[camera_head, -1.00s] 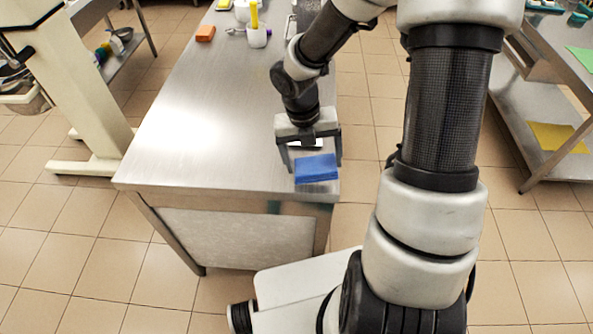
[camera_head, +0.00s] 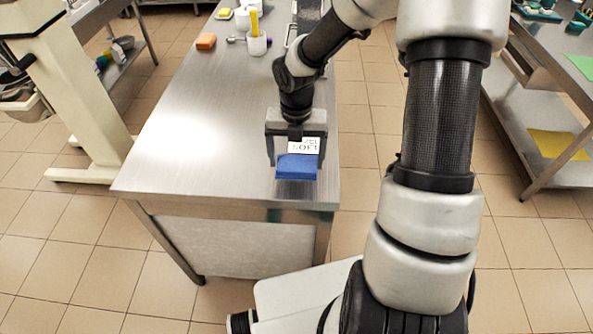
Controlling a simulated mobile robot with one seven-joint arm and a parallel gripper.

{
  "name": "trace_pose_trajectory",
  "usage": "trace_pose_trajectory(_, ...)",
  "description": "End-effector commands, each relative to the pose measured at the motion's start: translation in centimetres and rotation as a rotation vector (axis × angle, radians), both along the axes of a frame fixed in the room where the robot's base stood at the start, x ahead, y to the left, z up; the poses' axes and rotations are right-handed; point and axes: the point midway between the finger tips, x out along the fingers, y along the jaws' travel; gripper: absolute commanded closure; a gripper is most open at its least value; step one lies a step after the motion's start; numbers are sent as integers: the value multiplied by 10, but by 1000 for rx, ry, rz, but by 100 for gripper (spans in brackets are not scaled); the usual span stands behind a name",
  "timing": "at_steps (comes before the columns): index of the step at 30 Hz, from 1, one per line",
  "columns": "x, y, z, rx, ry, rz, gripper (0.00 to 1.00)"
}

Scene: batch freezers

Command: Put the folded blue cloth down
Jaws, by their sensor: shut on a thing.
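The folded blue cloth (camera_head: 296,170) is a small flat pad near the front right corner of the steel table. My gripper (camera_head: 297,162) points down with one finger at each side of the cloth, shut on it. The cloth's near edge shows in front of the fingers. Whether its underside touches the tabletop, I cannot tell.
A white card with dark lettering (camera_head: 305,146) shows right behind the cloth. The steel table (camera_head: 190,140) is bare to the left.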

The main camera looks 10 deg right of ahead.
Motion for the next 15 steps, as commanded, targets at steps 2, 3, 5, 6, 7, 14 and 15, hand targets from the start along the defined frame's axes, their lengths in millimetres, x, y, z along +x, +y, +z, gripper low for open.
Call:
trace_pose_trajectory(2,-1,0,-13,1,2,-1,33)
trace_pose_trajectory(3,-1,1,-20,0,3,0,33)
trace_pose_trajectory(5,-1,1,-30,0,3,2,33)
trace_pose_trajectory(6,-1,1,-33,0,4,0,33)
trace_pose_trajectory(7,-1,0,-36,0,3,0,33)
trace_pose_trajectory(14,0,0,-46,1,-1,-1,36)
trace_pose_trajectory(15,0,0,-46,0,0,-1,36)
